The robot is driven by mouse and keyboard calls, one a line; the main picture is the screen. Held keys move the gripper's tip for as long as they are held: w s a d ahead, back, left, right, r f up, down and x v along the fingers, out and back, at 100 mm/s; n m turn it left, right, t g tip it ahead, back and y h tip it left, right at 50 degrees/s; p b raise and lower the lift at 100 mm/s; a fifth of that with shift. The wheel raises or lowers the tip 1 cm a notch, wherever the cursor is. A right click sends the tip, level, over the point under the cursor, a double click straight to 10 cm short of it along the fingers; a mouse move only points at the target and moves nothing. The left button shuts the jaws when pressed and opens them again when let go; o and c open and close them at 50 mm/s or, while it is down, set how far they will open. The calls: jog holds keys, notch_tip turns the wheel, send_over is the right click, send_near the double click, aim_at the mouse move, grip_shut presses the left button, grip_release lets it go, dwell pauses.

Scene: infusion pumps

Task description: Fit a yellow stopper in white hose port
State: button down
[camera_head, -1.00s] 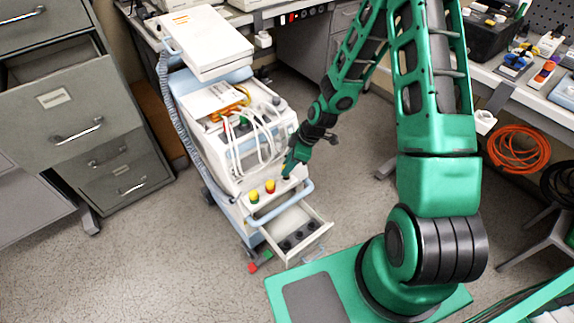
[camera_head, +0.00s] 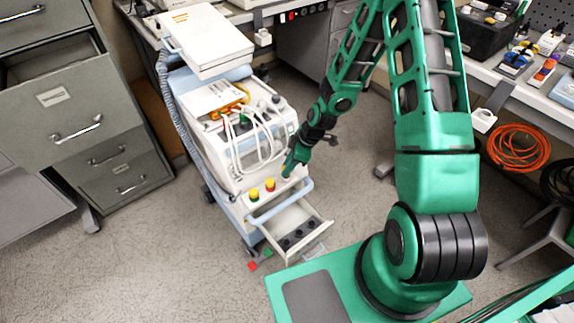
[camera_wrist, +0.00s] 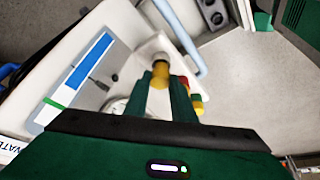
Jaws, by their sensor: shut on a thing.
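My gripper (camera_head: 288,172) is at the right end of the cart's front ledge. In the wrist view my gripper (camera_wrist: 160,84) is shut on a yellow stopper (camera_wrist: 159,79). A pale grey-white part (camera_wrist: 161,58), apparently the white hose port, shows at the stopper's far end. Whether the stopper is seated in it cannot be told. To the left on the ledge, one yellow stopper (camera_head: 270,183) sits with a red part and another (camera_head: 254,194) with a green part. These two show partly behind my finger in the wrist view.
The pump cart (camera_head: 228,180) carries white hoses (camera_head: 262,140) above the ledge. A pale blue handle (camera_head: 283,203) runs in front of the ledge. An open drawer (camera_head: 318,229) below holds several dark round pieces. Floor is clear to the right of the cart.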

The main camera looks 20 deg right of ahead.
jog(key=shift+f, duration=0.9)
jog(key=shift+s+f, duration=0.2)
jog(key=shift+f, duration=0.05)
